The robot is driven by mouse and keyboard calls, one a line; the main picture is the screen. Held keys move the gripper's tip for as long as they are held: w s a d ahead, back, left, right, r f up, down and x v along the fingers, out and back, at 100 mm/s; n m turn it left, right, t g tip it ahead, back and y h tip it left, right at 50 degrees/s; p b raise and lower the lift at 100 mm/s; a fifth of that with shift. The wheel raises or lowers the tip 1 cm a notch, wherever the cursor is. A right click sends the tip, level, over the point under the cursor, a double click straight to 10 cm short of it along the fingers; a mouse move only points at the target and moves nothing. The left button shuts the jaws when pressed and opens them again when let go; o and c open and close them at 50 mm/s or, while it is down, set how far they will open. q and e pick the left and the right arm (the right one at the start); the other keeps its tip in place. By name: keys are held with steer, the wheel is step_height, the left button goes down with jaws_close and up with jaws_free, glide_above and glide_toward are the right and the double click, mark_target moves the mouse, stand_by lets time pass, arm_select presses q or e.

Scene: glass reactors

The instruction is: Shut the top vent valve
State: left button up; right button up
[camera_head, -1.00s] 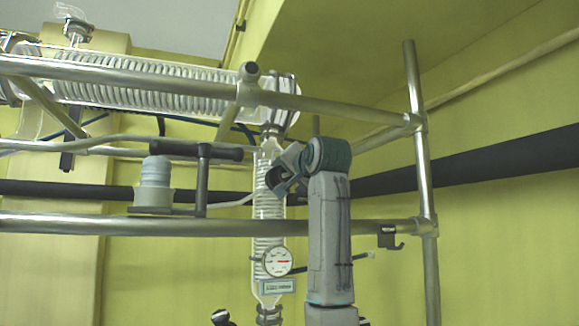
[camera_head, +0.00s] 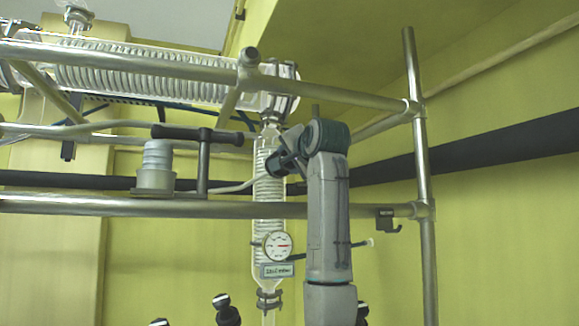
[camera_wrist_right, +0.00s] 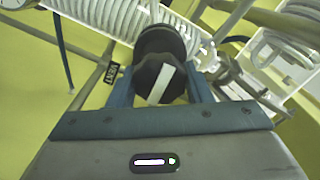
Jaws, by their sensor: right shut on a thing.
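The vent valve's black lobed knob (camera_wrist_right: 160,78) with a white bar sits between the two blue-grey fingers in the right wrist view. A small dark tag reading VENT (camera_wrist_right: 112,73) is beside it. The white bar slants up to the right. My right gripper (camera_wrist_right: 160,92) is shut on this knob. In the head view my right gripper (camera_head: 280,162) is in front of the upper part of the upright glass coil column (camera_head: 268,205), under the joint with the horizontal condenser. The knob is hard to make out there. My left gripper is not in view.
A round dial gauge (camera_head: 277,245) hangs lower on the column. A stirrer-like grey cylinder (camera_head: 156,165) stands left on the rail.

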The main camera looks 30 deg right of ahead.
steer(key=shift+m, duration=0.4)
steer(key=o, duration=1)
steer(key=shift+s, duration=0.1)
steer(key=shift+s+f+b, duration=0.1)
steer(key=shift+s+b, duration=0.15)
steer(key=shift+b, duration=0.15)
steer(key=b+v, duration=0.5)
steer(key=v, duration=0.5)
steer(key=shift+b, duration=0.35)
